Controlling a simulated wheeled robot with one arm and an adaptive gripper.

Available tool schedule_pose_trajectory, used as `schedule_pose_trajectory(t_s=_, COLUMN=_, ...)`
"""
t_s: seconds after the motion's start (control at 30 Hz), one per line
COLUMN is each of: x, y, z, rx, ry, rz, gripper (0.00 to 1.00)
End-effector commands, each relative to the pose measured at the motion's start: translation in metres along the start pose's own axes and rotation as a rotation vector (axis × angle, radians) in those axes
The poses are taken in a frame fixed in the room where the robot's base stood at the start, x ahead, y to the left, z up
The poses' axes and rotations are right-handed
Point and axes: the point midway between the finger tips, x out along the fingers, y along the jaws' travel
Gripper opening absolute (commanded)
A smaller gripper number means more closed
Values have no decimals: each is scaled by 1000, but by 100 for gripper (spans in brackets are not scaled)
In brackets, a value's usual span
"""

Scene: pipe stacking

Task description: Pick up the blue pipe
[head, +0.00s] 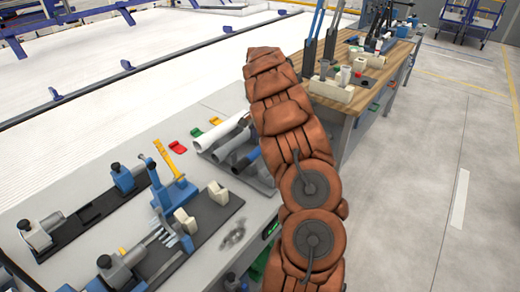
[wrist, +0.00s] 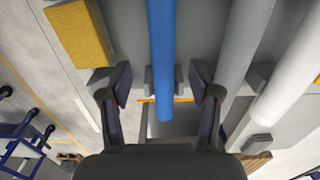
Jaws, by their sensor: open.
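My gripper (wrist: 159,82) is open, with one finger to each side of the pipe and a visible gap on both sides. Whether the fingertips reach down to the pipe's depth I cannot tell. In the head view a short piece of the blue pipe (head: 247,158) shows beside my orange-brown arm. My arm hides the rest of it, and the gripper is hidden there too.
A grey pipe (wrist: 243,45) and a white pipe (wrist: 295,70) lie parallel, right of the blue one. A yellow block (wrist: 78,32) is at the upper left. In the head view, clamp fixtures (head: 120,180) occupy the bench's left, and a wooden-topped table (head: 385,75) stands behind.

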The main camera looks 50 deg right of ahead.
Motion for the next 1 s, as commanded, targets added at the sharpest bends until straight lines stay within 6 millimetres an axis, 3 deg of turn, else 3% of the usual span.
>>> schedule_pose_trajectory(t_s=0.5, x=45, y=-3, z=4, rx=1, ry=0, rz=1, gripper=62)
schedule_pose_trajectory(t_s=0.83, x=50, y=-4, z=3, rx=1, ry=1, rz=-1, gripper=62)
schedule_pose_trajectory(t_s=1.0, x=50, y=-4, z=3, rx=0, ry=1, rz=-1, gripper=45)
